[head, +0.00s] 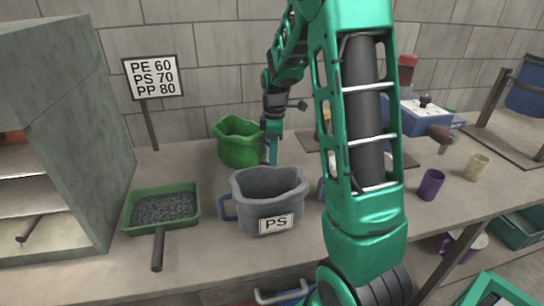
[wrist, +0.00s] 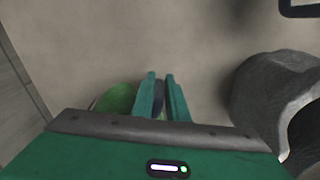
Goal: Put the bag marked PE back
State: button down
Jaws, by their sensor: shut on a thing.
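A green open-topped bag (head: 238,142) stands on the bench towards the wall in the head view. No label shows on its visible side, so I cannot read whether it is marked PE. My gripper (head: 271,152) points down at its right side. In the wrist view my gripper (wrist: 160,80) is shut on a dark bluish piece, seemingly the handle of the green bag (wrist: 115,98). Most of the bag is hidden there by my gripper body. A grey bag marked PS (head: 268,205), with a blue handle, stands nearer and to the right; it also shows in the wrist view (wrist: 262,95).
A sign (head: 154,77) reads PE 60, PS 70, PP 80. A green pan of grey granules (head: 163,190) lies front left beside a grey cabinet (head: 75,120). A purple cup (head: 431,185) and a beige cup (head: 477,167) stand right. Bare bench lies between pan and green bag.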

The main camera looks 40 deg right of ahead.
jog(key=c, duration=1.7)
grip_release()
jog(key=shift+c, duration=0.2)
jog(key=shift+r, duration=0.1)
notch_tip(320, 180, up, 12)
jog(key=shift+s+d, duration=0.1)
